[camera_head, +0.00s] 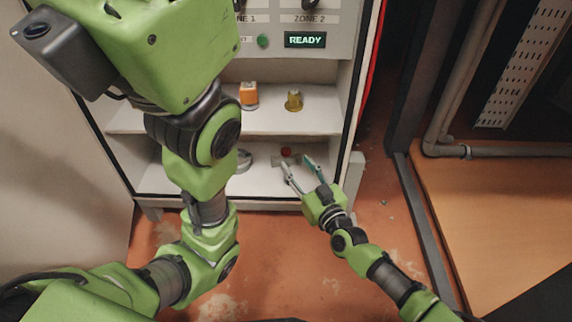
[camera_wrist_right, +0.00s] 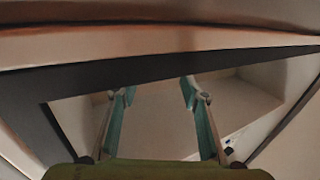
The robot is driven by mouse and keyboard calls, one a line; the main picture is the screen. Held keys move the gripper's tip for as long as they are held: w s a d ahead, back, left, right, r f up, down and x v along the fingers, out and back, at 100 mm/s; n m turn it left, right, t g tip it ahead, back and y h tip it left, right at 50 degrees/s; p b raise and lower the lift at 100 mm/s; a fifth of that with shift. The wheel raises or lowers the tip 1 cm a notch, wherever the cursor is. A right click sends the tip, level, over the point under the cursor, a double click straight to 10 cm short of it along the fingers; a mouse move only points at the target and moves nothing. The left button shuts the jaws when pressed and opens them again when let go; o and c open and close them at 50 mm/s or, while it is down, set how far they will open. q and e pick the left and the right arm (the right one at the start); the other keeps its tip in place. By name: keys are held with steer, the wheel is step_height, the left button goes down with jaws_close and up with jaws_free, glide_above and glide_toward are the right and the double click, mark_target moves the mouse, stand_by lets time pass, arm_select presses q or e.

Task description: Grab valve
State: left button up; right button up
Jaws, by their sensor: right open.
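A small valve-like part with a red top (camera_head: 286,152) and a grey body sits on the lower shelf of the white cabinet in the head view. My right gripper (camera_head: 296,162) is open at the lower shelf, its fingers pointing towards this part. The fingertips are beside or in front of it; I cannot tell the exact gap. In the right wrist view the open gripper (camera_wrist_right: 158,92) has teal finger pads on both sides, with pale surface between them and no clear valve. My left arm crosses the left of the head view; its fingers do not show.
An orange part (camera_head: 248,94) and a yellow-brown part (camera_head: 293,100) stand on the upper shelf. A round grey part (camera_head: 243,160) sits on the lower shelf, partly behind my left arm. A panel display reads READY (camera_head: 305,40). The cabinet's right side wall is close to my right gripper.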

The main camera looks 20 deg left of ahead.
mark_target(290, 155)
steer(key=b+x, duration=0.1)
steer(key=x, duration=0.1)
steer(key=b+x, duration=0.2)
steer(key=shift+s+a+f+b, duration=0.1)
steer(key=shift+f+b, duration=0.15)
steer(key=shift+b, duration=0.05)
steer(key=shift+w+a+r+b, duration=0.15)
steer(key=shift+w+a+b, duration=0.15)
steer(key=shift+w+a, duration=0.1)
steer(key=shift+r, duration=0.1)
steer(key=shift+c, duration=0.4)
jaws_close()
